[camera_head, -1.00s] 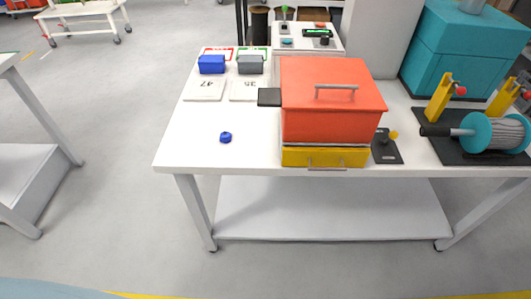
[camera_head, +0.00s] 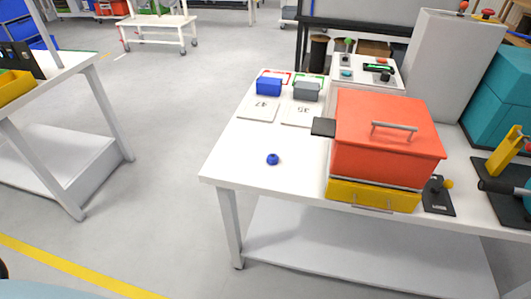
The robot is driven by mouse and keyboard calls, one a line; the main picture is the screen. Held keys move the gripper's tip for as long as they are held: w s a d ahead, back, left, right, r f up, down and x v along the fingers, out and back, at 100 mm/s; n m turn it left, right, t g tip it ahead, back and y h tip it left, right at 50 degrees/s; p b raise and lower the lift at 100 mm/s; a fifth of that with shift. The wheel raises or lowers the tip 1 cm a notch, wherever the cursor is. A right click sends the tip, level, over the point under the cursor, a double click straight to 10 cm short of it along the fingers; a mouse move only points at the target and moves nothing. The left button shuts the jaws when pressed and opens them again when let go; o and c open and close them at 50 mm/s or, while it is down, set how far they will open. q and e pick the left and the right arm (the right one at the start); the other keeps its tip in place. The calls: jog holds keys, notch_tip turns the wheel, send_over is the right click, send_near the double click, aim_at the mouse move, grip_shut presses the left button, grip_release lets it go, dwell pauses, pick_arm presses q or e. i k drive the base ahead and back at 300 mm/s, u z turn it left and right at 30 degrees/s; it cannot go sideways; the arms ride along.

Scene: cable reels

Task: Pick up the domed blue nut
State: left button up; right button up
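The domed blue nut (camera_head: 272,159) is a small dark blue piece with a rounded top. It lies alone on the white table (camera_head: 232,158), left of the large orange-red lidded box and near the table's front left part. Nothing covers it. Neither of my grippers shows in the head view.
The orange-red box (camera_head: 388,135) stands over a yellow drawer (camera_head: 373,195). A blue block (camera_head: 269,86) and a grey block (camera_head: 306,91) sit behind number cards at the back left. A black base with a yellow knob (camera_head: 438,195) is right. Floor is clear left of the table.

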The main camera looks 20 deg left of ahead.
aim_at(272, 158)
jog(key=u, duration=2.45)
jog(key=i, duration=1.75)
jog(key=z, duration=2.3)
